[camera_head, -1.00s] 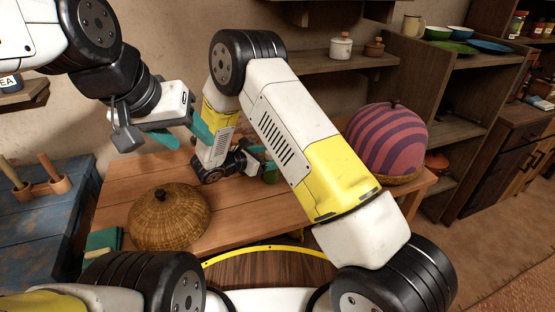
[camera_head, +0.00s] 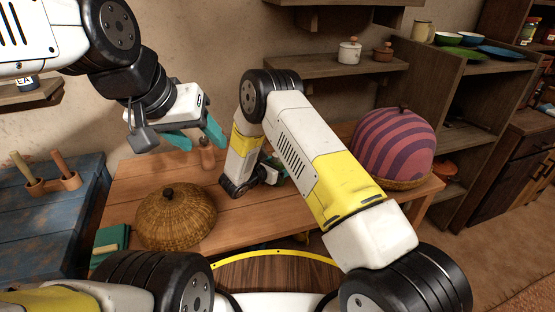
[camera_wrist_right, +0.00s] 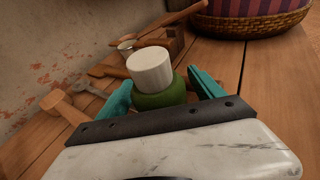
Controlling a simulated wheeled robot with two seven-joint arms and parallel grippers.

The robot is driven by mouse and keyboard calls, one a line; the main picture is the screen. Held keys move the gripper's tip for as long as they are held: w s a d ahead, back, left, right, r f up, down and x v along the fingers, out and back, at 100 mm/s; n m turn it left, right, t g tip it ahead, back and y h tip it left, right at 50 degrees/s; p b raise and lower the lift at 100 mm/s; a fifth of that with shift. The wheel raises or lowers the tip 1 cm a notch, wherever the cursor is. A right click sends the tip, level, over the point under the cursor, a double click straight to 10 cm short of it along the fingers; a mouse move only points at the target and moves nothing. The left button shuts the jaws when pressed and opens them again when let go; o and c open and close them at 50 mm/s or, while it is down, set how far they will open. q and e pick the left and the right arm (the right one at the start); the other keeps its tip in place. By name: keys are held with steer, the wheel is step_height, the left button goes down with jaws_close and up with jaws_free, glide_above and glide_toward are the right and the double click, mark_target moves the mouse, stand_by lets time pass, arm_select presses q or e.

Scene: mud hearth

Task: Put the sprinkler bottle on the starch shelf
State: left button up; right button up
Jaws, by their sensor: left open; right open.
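A green bottle with a white cap (camera_wrist_right: 150,70), which looks like the sprinkler bottle, stands between the teal fingers of my right gripper (camera_wrist_right: 162,97) in the right wrist view. The fingers are open around it, and its lower part is hidden. In the head view my right gripper (camera_head: 275,172) is low over the wooden table (camera_head: 125,180), partly hidden by my arm. My left gripper (camera_head: 194,138) is open and empty above the table's back left. A wall shelf (camera_head: 320,65) is at the back; I cannot tell which shelf is the starch shelf.
A woven dome basket (camera_head: 175,222) sits front left on the table, and a purple striped dome (camera_head: 395,145) at its right. A wooden pestle-like piece (camera_head: 207,155) stands behind. Wooden tools (camera_wrist_right: 65,105) lie left of the bottle. A blue table (camera_head: 50,225) is at left.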

jaws_close()
stand_by(0.4)
steer(key=shift+r, duration=0.15)
